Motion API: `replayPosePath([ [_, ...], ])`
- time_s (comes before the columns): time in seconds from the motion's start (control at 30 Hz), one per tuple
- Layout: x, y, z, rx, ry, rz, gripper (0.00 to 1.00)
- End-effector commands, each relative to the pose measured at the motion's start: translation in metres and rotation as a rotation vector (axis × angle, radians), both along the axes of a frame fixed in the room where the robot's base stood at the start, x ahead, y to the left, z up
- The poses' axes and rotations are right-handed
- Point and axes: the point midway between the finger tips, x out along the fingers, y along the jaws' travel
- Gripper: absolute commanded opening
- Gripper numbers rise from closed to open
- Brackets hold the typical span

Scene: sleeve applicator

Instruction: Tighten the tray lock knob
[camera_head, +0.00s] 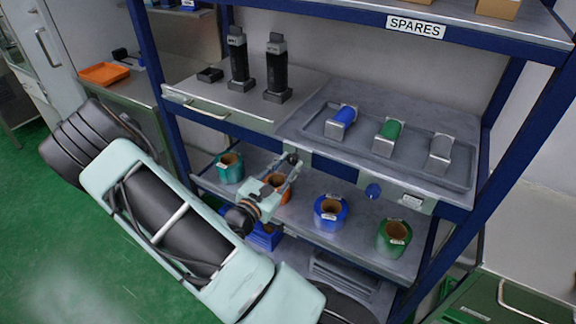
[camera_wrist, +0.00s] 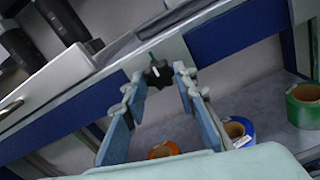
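A dark lobed knob (camera_wrist: 157,73) sits on the grey front edge of the upper shelf in the wrist view. My gripper (camera_wrist: 158,88) is open, with its two fingers on either side of the knob. I cannot tell whether they touch it. In the head view my gripper (camera_head: 286,165) is at the shelf's front edge, and the dark knob (camera_head: 292,158) is partly hidden by it. The grey tray (camera_head: 318,131) above holds blue, green and grey rolls in cradles.
A sliding panel (camera_head: 245,117) with a handle carries two upright black devices. The lower shelf holds several tape rolls, including teal (camera_head: 229,167), blue (camera_head: 331,211) and green (camera_head: 394,236); an orange roll (camera_wrist: 164,150) lies below my fingers. A blue post (camera_head: 470,225) stands at right.

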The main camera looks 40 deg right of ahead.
Motion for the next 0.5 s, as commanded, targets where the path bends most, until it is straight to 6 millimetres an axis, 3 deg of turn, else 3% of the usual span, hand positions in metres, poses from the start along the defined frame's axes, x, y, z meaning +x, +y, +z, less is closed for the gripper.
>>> replayPosePath([
  [0.17,0.0002,0.0003,0.0,0.0,-0.001,0.0,0.44],
  [0.5,-0.0013,0.0042,-0.0001,0.001,0.0,0.001,0.44],
])
